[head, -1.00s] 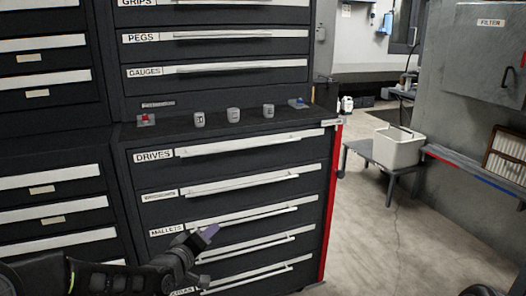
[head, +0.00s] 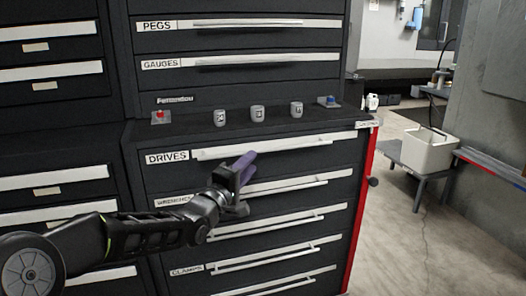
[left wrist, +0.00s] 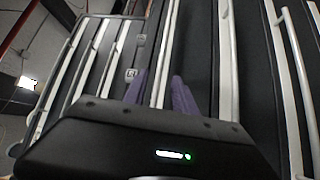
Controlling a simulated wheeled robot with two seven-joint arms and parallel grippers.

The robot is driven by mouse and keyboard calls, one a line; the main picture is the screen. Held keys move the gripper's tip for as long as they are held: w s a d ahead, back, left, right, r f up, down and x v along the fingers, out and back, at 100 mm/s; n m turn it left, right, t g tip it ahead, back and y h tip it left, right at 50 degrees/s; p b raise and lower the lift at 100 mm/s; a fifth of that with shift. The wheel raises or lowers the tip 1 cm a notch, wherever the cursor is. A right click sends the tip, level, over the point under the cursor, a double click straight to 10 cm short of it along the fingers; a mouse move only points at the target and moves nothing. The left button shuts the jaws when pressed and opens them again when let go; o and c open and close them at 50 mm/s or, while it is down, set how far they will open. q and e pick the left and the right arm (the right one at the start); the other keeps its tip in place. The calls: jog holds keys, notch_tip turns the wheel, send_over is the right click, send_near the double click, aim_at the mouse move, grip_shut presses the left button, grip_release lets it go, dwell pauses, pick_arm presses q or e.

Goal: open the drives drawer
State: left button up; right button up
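The drives drawer (head: 165,177) is the top drawer of the lower dark cabinet in the head view, with a DRIVES label (head: 167,157) at its left. It looks shut, its front level with the drawers below. Its long pale handle (head: 305,143) runs across the top of the front. My left gripper (head: 243,165) is in front of this drawer, its purple fingertips just below the handle. In the left wrist view the two fingers (left wrist: 158,90) are apart, with a pale handle bar (left wrist: 166,50) lined up between them. Contact cannot be told. My right gripper is not in view.
Several small grey cups and a red-button block (head: 161,117) stand on the ledge above the drawer. More handled drawers lie below and to the left. A white bin (head: 428,150) sits on a low grey stand at right; the floor before it is clear.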

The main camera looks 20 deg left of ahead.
aim_at(262, 151)
pick_arm(q)
jog(key=shift+w, duration=0.15)
jog(key=x, duration=0.7)
jog(key=shift+w, duration=0.25)
jog(key=shift+r, duration=0.1)
grip_shut()
dwell(1.1)
